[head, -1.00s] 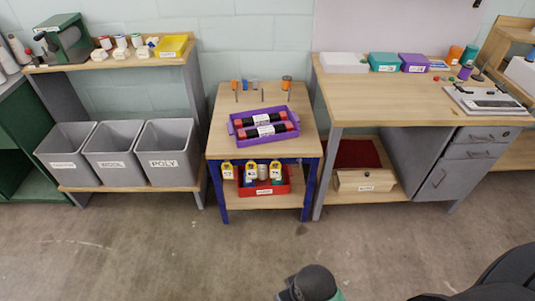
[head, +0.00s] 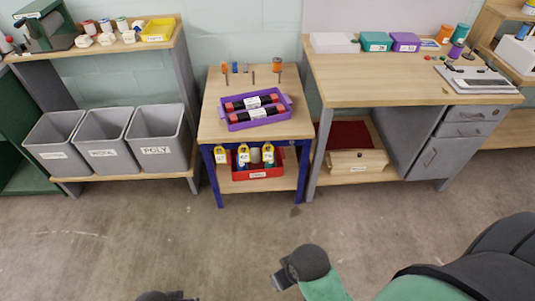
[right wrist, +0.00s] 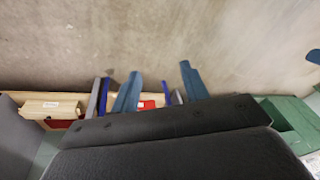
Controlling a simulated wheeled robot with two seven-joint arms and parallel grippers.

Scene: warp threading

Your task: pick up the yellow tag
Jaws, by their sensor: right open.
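Three yellow tags with dark markings hang in a row at the front of the small blue-legged table: a left one (head: 221,154), a middle one (head: 243,153) and a right one (head: 268,153). Their numbers are too small to read surely. My right gripper (head: 282,279) is low in the head view, in front of the table and well apart from the tags. In the right wrist view its two blue-grey fingers are spread and empty (right wrist: 160,90). A dark part of my left gripper (head: 165,297) shows at the bottom edge; its fingers are not clear.
A purple tray (head: 240,125) with red and black rolls sits on the table (head: 212,128). A red bin (head: 280,171) stands on its lower shelf, behind the tags. Grey bins (head: 157,130) stand left; a workbench (head: 400,92) stands right. The floor in front is clear.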

